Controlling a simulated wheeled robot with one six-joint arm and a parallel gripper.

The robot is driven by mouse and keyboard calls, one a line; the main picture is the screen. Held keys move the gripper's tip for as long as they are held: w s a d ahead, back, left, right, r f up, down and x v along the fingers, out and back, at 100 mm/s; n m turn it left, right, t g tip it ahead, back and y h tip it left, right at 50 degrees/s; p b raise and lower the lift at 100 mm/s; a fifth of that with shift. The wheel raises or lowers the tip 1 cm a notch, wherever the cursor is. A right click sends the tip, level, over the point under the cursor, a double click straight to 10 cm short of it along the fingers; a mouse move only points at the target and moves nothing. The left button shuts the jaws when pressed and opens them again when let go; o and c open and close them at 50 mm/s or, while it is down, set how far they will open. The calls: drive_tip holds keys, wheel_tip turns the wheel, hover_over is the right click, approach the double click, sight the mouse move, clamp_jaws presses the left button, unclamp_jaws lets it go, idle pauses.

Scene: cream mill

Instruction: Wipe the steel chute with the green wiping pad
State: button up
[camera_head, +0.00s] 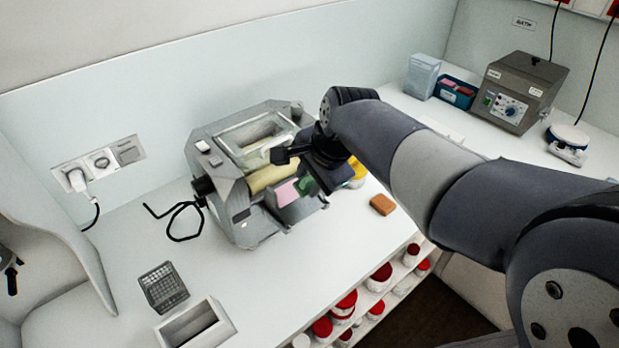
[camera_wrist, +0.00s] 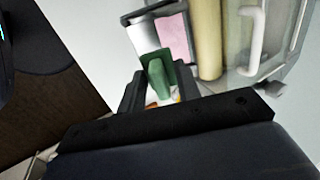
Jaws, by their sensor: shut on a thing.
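The green wiping pad (camera_head: 305,184) is in my gripper, in front of the roller machine. In the wrist view the pad (camera_wrist: 157,76) stands between the two dark fingers of my gripper (camera_wrist: 158,88), which is shut on it. The steel chute (camera_wrist: 144,36) shows just beyond the pad as a shiny grey surface, beside a pink patch (camera_wrist: 174,36). In the head view the chute (camera_head: 293,212) is at the machine's front, partly hidden by my gripper. I cannot tell whether the pad touches it.
The machine (camera_head: 229,188) has a cream roller (camera_head: 268,178). An orange-brown block (camera_head: 382,204) lies to its right. A wire basket (camera_head: 163,287) and a pale tray (camera_head: 228,326) sit front left. A grey control box (camera_head: 522,92) stands back right. Jars with red lids fill shelves below.

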drive_tip(key=shift+a, duration=0.1)
drive_tip(key=shift+w+a+b, duration=0.15)
drive_tip(key=shift+a+b, duration=0.05)
drive_tip(key=shift+b, duration=0.35)
drive_tip(key=a+r+b, duration=0.2)
drive_tip(key=b, duration=0.1)
drive_tip(key=shift+w+a+r, duration=0.1)
drive_tip(key=shift+w+a, duration=0.05)
drive_tip(key=shift+a, duration=0.05)
drive_tip(key=b, duration=0.6)
hover_over(294, 212)
drive_tip(key=w+a, duration=0.1)
drive_tip(key=w, duration=0.1)
wheel_tip(294, 212, down, 8)
drive_tip(key=shift+a+r, duration=0.15)
drive_tip(key=shift+r, duration=0.1)
drive_tip(key=shift+s+d+f+b, duration=0.25)
drive_tip(key=shift+s+d, duration=0.15)
drive_tip(key=shift+s, duration=0.2)
drive_tip(key=shift+s+d+f+b, duration=0.2)
drive_tip(key=shift+s+d+b, duration=0.1)
drive_tip(key=shift+s+d, duration=0.25)
drive_tip(key=shift+s+d+f+b, duration=0.25)
drive_tip(key=shift+s+d, duration=0.05)
drive_tip(key=shift+s, duration=0.35)
drive_tip(key=shift+w+a+f, duration=0.15)
drive_tip(key=shift+w+f, duration=0.05)
drive_tip(key=shift+f, duration=0.3)
drive_tip(key=shift+r, duration=0.1)
